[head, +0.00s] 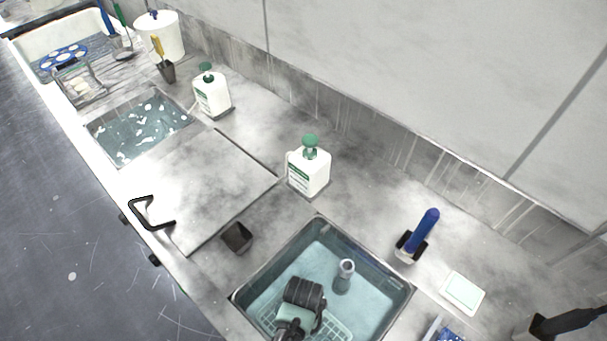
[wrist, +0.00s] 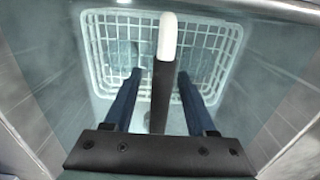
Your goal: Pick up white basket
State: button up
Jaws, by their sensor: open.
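The white basket (wrist: 232,45) is a grid of white bars at the bottom of a water-filled sink, and part of it shows in the head view (head: 337,326). An upright strip with a white top (wrist: 167,38) and dark lower part, apparently its handle, rises toward the wrist camera. My gripper (wrist: 160,75) is open over the basket, one dark blue finger on each side of the strip, with gaps on both sides. In the head view my dark wrist covers part of the basket, and the fingertips are hidden.
The sink's metal rim (head: 272,258) and walls enclose my gripper closely. A grey upright pipe (head: 345,272) stands in the water beside it. A blue-handled tool (head: 428,222), a white soap bottle (head: 309,172) and a small dark cup (head: 237,237) stand around the sink.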

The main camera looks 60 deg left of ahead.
grip_shut()
jog(key=shift+w+r, duration=0.1)
dwell(1.3)
